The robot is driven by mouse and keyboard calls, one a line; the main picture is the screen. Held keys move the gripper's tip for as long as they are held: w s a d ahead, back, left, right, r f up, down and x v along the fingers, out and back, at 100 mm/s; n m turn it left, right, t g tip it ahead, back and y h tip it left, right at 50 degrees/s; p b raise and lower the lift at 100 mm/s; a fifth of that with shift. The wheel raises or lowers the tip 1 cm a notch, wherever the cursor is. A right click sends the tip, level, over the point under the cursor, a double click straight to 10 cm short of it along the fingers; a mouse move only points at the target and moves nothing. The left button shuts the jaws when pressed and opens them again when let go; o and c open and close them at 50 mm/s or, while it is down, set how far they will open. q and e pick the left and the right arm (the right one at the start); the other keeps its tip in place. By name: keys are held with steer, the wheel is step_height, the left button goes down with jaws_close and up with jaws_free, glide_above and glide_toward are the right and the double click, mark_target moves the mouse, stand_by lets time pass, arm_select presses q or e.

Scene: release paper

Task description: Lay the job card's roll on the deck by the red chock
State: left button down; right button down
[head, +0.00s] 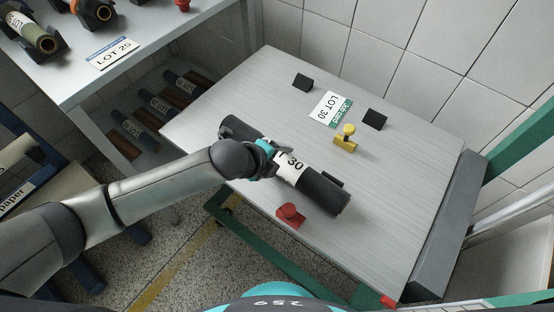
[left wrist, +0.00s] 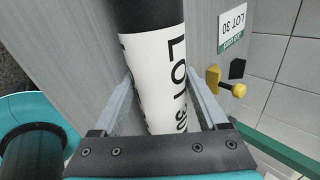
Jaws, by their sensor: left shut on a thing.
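The job card (head: 332,107) lies on the deck (head: 230,110) and reads LOT 30. The black roll (head: 322,192) has a white label ending in 30; in the left wrist view its label reads LOT 30 (left wrist: 160,60). My left gripper (head: 277,158) is shut on the roll at the label, with one finger on each side in the left wrist view (left wrist: 158,92). The roll slants across the deck beside the red chock (head: 290,214), which is on its near side. I cannot tell whether the roll touches the deck. My right gripper is not in view.
A yellow chock (head: 346,140) and two black blocks (head: 303,82) (head: 375,119) stand on the far part of the deck. A grey raised edge (head: 447,225) bounds the right side. A shelf with other rolls and a LOT 25 card (head: 111,53) is at upper left.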

arm_select(q)
steer(key=shift+s+f, duration=0.3)
steer(key=shift+f, duration=0.2)
steer(key=shift+s+f, duration=0.25)
steer(key=shift+f, duration=0.2)
jaws_free()
steer(key=shift+f, duration=0.1)
steer(key=shift+a+r+g, duration=0.2)
steer(key=shift+r+g, duration=0.1)
steer(key=shift+r, duration=0.2)
steer(key=p+v, duration=0.5)
steer(key=v, duration=1)
steer(key=shift+w+d+r+t, duration=0.15)
steer(key=shift+w+r+t, duration=0.05)
steer(key=shift+r+t, duration=0.25)
